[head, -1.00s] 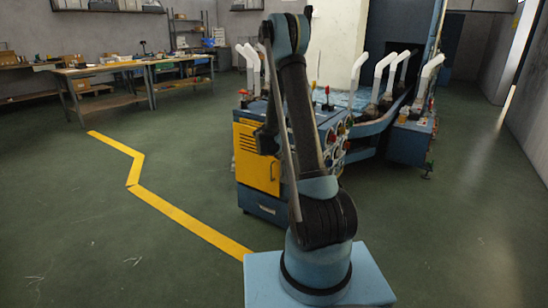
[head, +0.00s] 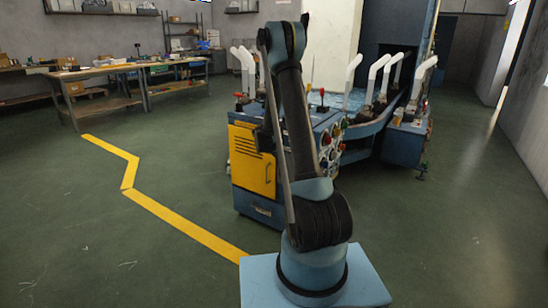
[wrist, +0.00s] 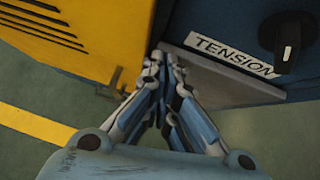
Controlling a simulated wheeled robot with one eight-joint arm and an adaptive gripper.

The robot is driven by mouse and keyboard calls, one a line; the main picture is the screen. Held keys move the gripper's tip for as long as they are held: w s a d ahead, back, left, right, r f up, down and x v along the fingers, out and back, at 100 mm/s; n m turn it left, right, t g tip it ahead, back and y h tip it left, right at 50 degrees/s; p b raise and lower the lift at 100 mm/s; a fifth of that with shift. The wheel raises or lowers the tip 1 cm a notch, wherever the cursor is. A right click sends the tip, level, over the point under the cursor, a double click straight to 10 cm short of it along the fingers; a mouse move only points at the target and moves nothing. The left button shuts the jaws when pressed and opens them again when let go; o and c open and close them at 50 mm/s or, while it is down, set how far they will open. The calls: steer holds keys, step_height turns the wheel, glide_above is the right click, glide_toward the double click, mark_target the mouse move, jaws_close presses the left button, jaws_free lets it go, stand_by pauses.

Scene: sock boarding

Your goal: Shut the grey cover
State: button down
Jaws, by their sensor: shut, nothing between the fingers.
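A grey panel (wrist: 225,80), which looks like the grey cover, shows in the wrist view with a pale edge along its top. It lies just below the TENSION label (wrist: 233,55) on the dark blue machine face. How far it stands open or shut I cannot tell. My gripper (wrist: 171,60) is shut and empty, its fingertips at the left end of the grey panel. Whether they touch it I cannot tell. In the head view my arm stands in front of the machine (head: 262,209), and the cover cannot be made out there.
A yellow door (head: 252,160) with a handle is left of the grey panel; it also fills the wrist view's upper left (wrist: 70,35). A black knob (wrist: 288,40) sits right of the label. Workbenches (head: 110,72) stand far left. Green floor is clear on both sides.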

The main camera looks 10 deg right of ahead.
steer(key=s+a+f+v, duration=0.1)
steer(key=a+f+v, duration=0.1)
steer(key=v, duration=1.1)
steer(key=s+d+r+m+g+y, duration=0.1)
steer(key=s+d+r+m, duration=0.15)
steer(key=s+m, duration=0.4)
steer(key=s+d+r+m+g, duration=0.1)
steer(key=s+d+r+m, duration=0.2)
steer(key=s, duration=0.6)
steer(key=s+d+r+m+g+y, duration=0.1)
steer(key=s+r+m, duration=0.4)
steer(key=s, duration=0.3)
steer(key=s+f+m+g+y, duration=0.1)
steer(key=s+f+m, duration=0.2)
steer(key=s+m, duration=0.4)
steer(key=s+a+f+m+g+y, duration=0.1)
steer(key=s+m, duration=0.6)
steer(key=s, duration=1.2)
steer(key=shift+a+f+m+y, duration=0.2)
steer(key=shift+f+m+y, duration=0.25)
steer(key=shift+f, duration=0.4)
steer(key=shift+s, duration=0.15)
